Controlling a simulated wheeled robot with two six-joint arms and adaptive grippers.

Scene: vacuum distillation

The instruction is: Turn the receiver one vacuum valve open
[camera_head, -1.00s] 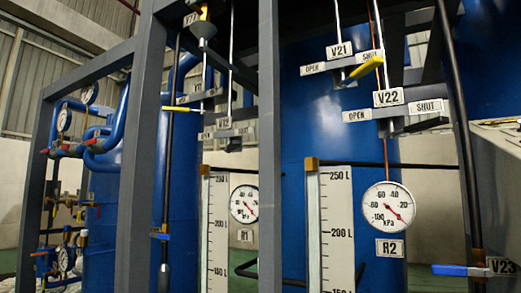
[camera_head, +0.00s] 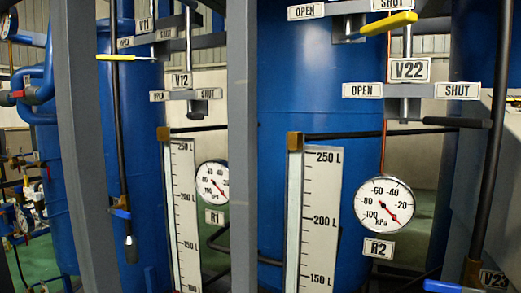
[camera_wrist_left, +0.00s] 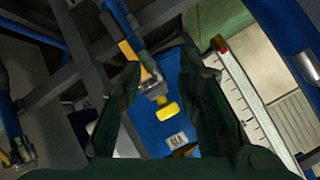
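Receiver one's gauge (camera_head: 212,182) sits above the R1 label (camera_head: 214,216). Above it are two valves, V11 (camera_head: 145,25) and V12 (camera_head: 181,80). V11's yellow handle (camera_head: 125,57) points left, below its OPEN plate. V12's dark handle (camera_head: 205,93) is small and partly hidden, below the SHUT side; its direction is hard to tell. Which one is the vacuum valve is not written. In the left wrist view my left gripper (camera_wrist_left: 165,68) is open. A yellow piece (camera_wrist_left: 166,108) shows between its fingers, apparently beyond them. The head view shows neither gripper.
Grey frame posts (camera_head: 240,150) and (camera_head: 75,150) stand in front of the blue vessels. Receiver two has a yellow V21-side handle (camera_head: 389,23), a black V22 handle (camera_head: 457,122) and a gauge (camera_head: 384,203). A level scale (camera_head: 184,215) stands below V12.

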